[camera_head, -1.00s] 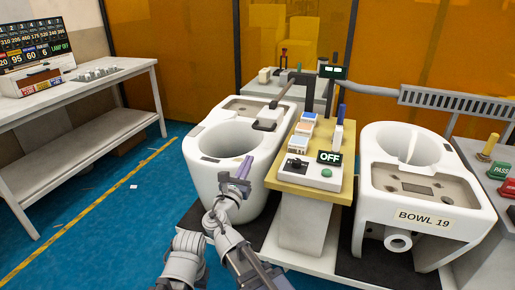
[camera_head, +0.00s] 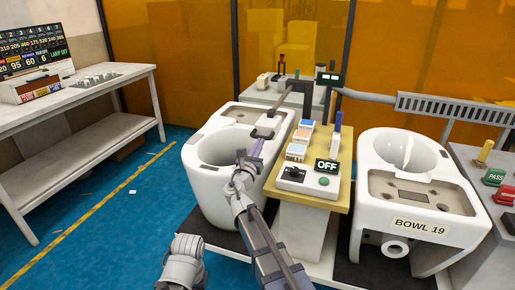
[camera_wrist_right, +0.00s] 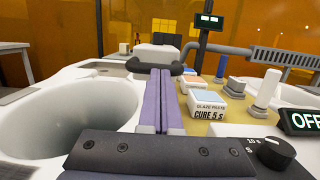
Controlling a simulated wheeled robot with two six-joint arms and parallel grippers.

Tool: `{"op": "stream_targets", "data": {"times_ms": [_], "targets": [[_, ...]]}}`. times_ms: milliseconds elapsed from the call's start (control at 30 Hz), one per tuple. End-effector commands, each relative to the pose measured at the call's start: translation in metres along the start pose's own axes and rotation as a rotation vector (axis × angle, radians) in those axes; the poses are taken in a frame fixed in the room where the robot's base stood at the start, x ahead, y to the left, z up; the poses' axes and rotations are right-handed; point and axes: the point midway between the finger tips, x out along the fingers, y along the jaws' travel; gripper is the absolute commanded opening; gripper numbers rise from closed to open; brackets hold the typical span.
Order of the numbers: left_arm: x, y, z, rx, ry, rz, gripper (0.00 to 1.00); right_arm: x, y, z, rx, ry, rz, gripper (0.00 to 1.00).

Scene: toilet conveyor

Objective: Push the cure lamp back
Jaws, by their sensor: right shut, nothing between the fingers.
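In the right wrist view the lamp head (camera_wrist_right: 158,57) is pale above a dark base, straight ahead of the fingertips. My right gripper (camera_head: 254,152) is shut and empty, its purple fingers (camera_wrist_right: 161,100) side by side. It is over the bowl's right side, just on the near side of the lamp. I cannot tell whether it touches the lamp. My left gripper is not in view.
A yellow-topped stand (camera_head: 335,190) with a switch panel, an OFF display (camera_head: 326,166) and small labelled boxes (camera_head: 296,152) is close on the right. A second bowl marked BOWL 19 (camera_head: 420,227) stands beyond it. A bench (camera_head: 60,107) is at left, with open blue floor between.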

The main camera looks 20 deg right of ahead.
Motion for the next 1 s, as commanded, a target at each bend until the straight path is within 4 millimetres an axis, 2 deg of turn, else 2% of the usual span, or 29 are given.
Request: {"op": "stream_targets", "data": {"times_ms": [267,433,567,800,1000], "targets": [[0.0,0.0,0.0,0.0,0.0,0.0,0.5,0.0,0.0,0.0,0.0,0.0,0.0,0.0],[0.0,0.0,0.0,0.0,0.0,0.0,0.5,0.015,0.001,-0.003,-0.001,0.0,-0.002,0.0],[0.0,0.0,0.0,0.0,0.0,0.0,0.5,0.044,0.001,-0.008,-0.001,-0.001,-0.003,0.0],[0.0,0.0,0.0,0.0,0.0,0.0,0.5,0.11,0.0,-0.019,-0.001,0.0,-0.003,0.0],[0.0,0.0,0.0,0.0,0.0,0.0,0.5,0.153,-0.002,-0.027,-0.001,0.0,-0.002,0.0]]}}
